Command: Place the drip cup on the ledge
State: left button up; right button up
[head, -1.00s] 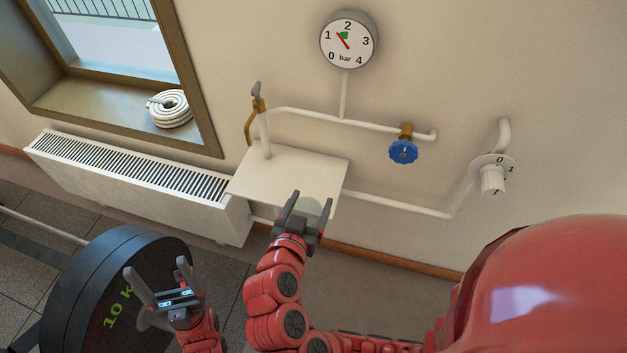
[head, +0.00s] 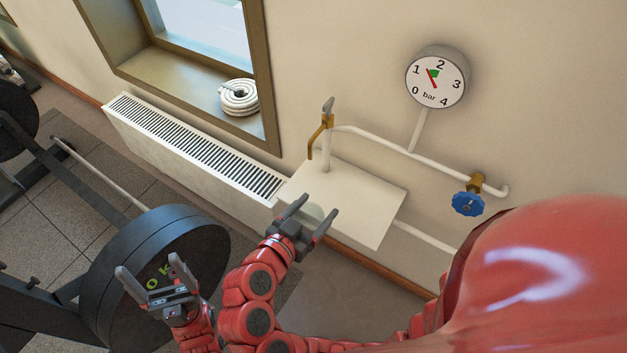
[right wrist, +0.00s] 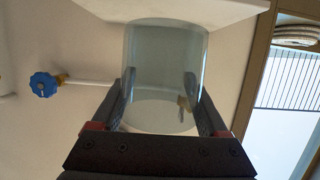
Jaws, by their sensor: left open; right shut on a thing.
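The drip cup (head: 314,213) is a clear, slightly greenish glass, faint in the head view and large in the right wrist view (right wrist: 165,62). My right gripper (head: 313,209) is shut on it, one finger on each side. The ledge (head: 352,192) is a plain white rectangular shelf on the wall, beneath a tap. In the head view the cup overlaps the ledge's front left part; the gap between them is hard to judge. In the right wrist view the ledge (right wrist: 225,10) shows behind the cup's upper end. My left gripper (head: 148,264) is open and empty, away from the ledge.
The brass tap (head: 320,135) and its pipe rise at the ledge's back left. A radiator (head: 190,150) adjoins on the left, below a window sill with a coiled white hose (head: 238,97). A blue valve (head: 468,204) and gauge (head: 437,80) are right. A black weight plate (head: 100,275) stands lower left.

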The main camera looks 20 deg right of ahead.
jog(key=b, duration=0.1)
send_near(323, 162)
jog(key=w+d, duration=0.1)
jog(key=w+d+r, duration=0.1)
jog(key=d, duration=0.1)
jog(key=w+d+r, duration=0.1)
jog(key=d, duration=0.1)
jog(key=shift+w, duration=0.2)
jog(key=shift+w+f, duration=0.15)
jog(key=shift+f+b, duration=0.4)
jog(key=shift+f, duration=1.25)
jog(key=shift+f, duration=0.1)
jog(key=o, duration=1.2)
jog(key=shift+o, duration=0.2)
